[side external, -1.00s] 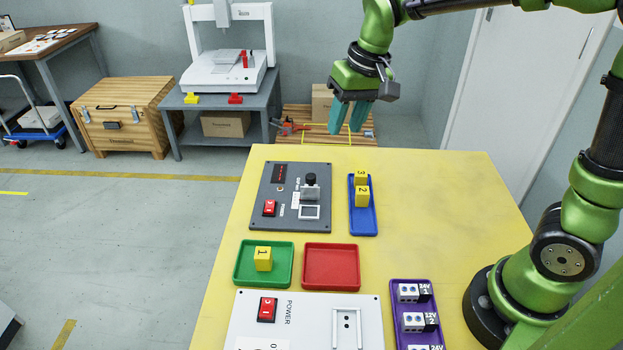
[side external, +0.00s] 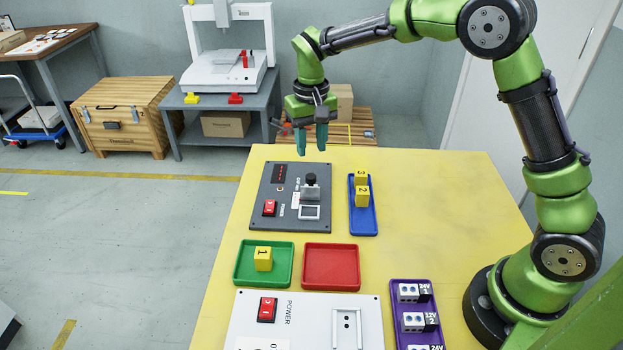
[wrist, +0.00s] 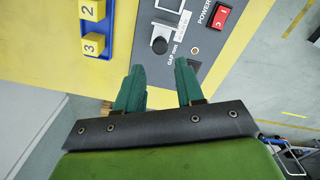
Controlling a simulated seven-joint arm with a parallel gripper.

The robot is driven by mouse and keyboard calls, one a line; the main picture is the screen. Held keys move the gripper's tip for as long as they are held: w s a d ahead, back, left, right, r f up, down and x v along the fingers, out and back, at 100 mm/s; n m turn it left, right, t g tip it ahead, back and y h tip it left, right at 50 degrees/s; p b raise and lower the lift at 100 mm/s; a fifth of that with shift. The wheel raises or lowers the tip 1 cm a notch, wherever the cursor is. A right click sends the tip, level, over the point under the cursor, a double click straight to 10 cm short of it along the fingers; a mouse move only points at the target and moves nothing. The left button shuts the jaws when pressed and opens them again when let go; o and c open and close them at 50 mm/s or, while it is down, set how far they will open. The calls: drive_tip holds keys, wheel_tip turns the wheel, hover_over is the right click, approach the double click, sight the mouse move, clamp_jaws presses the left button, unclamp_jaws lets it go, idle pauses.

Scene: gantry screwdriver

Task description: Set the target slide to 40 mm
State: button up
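The dark grey panel (side external: 262,215) lies on the yellow table and carries the slide with a black knob (side external: 311,180) on a grey block. In the wrist view the black knob (wrist: 159,45) sits beside a "GAP mm" label. A small display (side external: 279,173) with red marks is at the panel's upper left; I cannot read its value. My gripper (side external: 312,151) points down above the panel's far edge, beyond the knob and apart from it. In the wrist view its two teal fingers (wrist: 159,68) are spread with nothing between them.
A red switch (side external: 270,208) is on the grey panel. A blue tray (side external: 363,222) with yellow cubes stands right of it. Nearer are a green tray (side external: 278,280) with a cube, an empty red tray (side external: 331,266), a white power panel (side external: 310,330) and a purple tray (side external: 396,335).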

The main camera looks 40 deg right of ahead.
sight(311, 176)
wheel_tip(311, 176, down, 8)
drive_tip(key=shift+f, duration=0.2)
clamp_jaws()
idle(0.4)
